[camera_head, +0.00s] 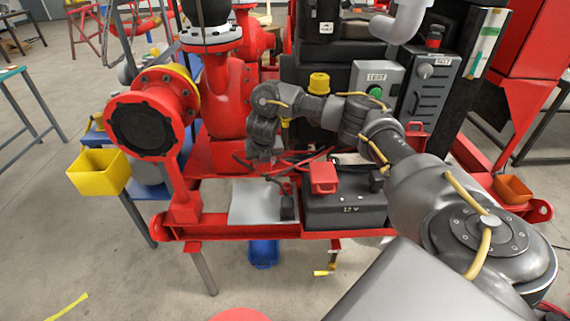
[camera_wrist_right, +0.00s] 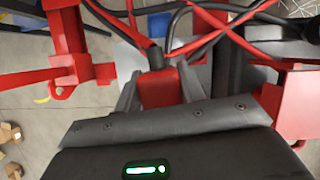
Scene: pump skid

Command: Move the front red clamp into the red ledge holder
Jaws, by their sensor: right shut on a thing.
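My right gripper (camera_wrist_right: 160,74) is shut on a red clamp (camera_wrist_right: 158,90), which sits between its two grey fingers with a dark cable at its far end. In the head view the right gripper (camera_head: 264,164) points down above the grey plate, left of the black 12 V battery (camera_head: 345,212); the clamp is hard to make out there. A red block (camera_head: 323,178) sits on the battery's top left; I cannot tell whether it is the ledge holder. My left gripper is not in view.
Red and black cables (camera_head: 310,157) loop behind the gripper. The red pump (camera_head: 150,118) is to the left, the TEST box (camera_head: 376,80) behind. A yellow bin (camera_head: 98,172) hangs left.

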